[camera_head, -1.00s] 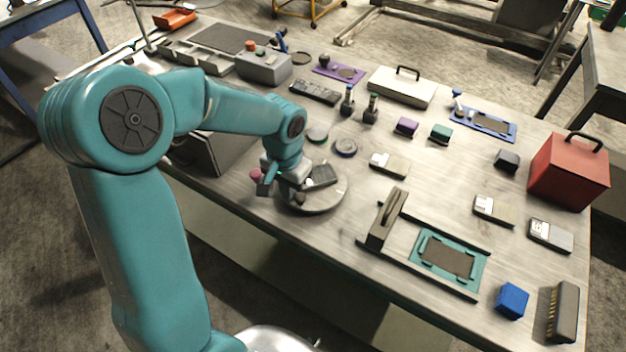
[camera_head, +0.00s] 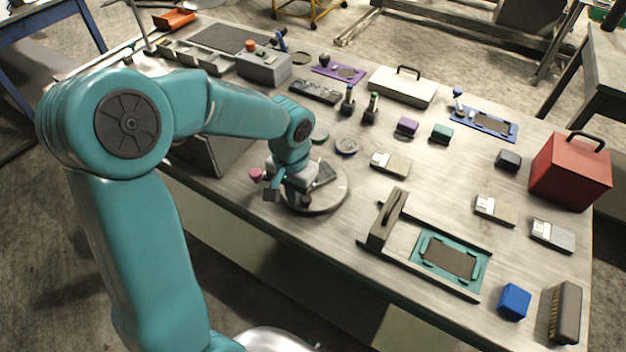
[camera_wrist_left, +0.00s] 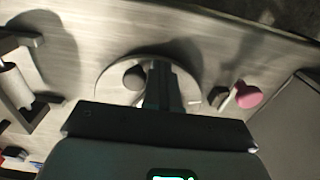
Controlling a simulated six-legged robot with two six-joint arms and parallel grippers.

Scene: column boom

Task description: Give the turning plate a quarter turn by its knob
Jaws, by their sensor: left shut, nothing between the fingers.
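The turning plate (camera_head: 335,198) is a pale round disc near the table's front edge. It also shows in the wrist view (camera_wrist_left: 108,76). A dark round knob (camera_wrist_left: 134,77) stands on it in the wrist view. My left gripper (camera_wrist_left: 160,70) is shut and empty, pointing down over the plate, with its fingers just right of the knob in the wrist view. I cannot tell whether they touch. In the head view my left gripper (camera_head: 290,194) hides part of the plate. My right gripper is not in view.
A pink-topped piece (camera_head: 256,175) stands left of the plate, close to the gripper. A dark box (camera_head: 215,152) lies behind my arm. A dark handled block (camera_head: 387,220) and a teal frame (camera_head: 450,257) lie to the right. Bare tabletop separates them from the plate.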

